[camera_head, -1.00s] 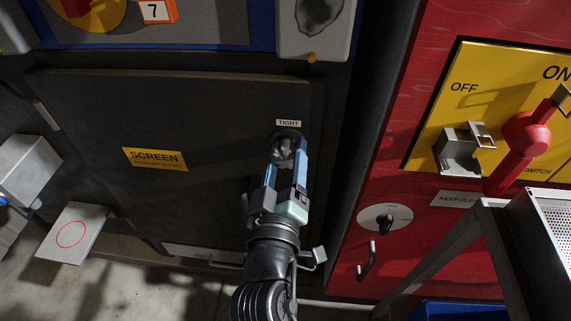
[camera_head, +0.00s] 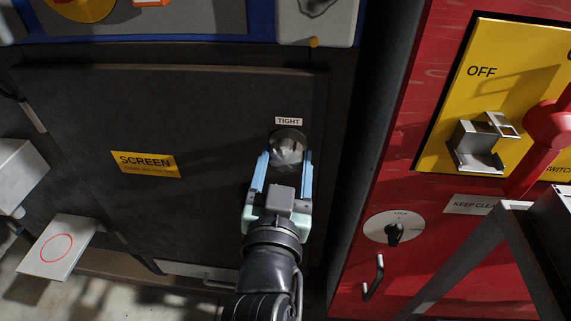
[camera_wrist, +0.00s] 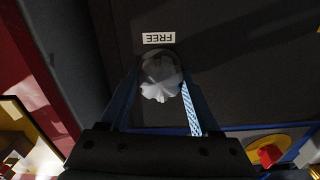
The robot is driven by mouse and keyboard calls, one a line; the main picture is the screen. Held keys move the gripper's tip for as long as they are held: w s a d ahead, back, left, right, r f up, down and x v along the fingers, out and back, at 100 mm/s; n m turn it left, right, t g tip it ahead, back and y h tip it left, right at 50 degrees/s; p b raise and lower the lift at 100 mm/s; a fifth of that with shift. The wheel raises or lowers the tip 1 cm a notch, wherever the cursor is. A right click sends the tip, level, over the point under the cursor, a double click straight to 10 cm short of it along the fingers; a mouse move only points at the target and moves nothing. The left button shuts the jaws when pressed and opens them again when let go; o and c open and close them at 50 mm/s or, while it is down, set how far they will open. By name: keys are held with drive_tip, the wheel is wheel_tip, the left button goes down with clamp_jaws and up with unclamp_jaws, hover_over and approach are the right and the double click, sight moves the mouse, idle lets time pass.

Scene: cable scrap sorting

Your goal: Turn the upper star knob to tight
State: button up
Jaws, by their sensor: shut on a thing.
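A grey star knob (camera_head: 287,147) sits on the dark panel door (camera_head: 215,120) near its right edge, just below a label reading TIGHT (camera_head: 288,121). My gripper (camera_head: 286,158) reaches it from below, with one blue finger on each side, shut on the knob. In the wrist view the lobed knob (camera_wrist: 160,80) lies between the fingers. An upside-down label reading FREE (camera_wrist: 159,38) shows there beside the knob.
A yellow SCREEN label (camera_head: 146,163) is on the door. To the right stands a red cabinet (camera_head: 410,155) with a yellow switch plate, a red lever (camera_head: 548,135) and a small rotary switch (camera_head: 394,232). A grey metal frame (camera_head: 475,255) stands at lower right.

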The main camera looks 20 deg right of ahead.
drive_tip(key=shift+m, duration=0.5)
drive_tip(key=o, duration=1.4)
drive_tip(key=shift+p+v, duration=1.55)
drive_tip(key=shift+v, duration=4.9)
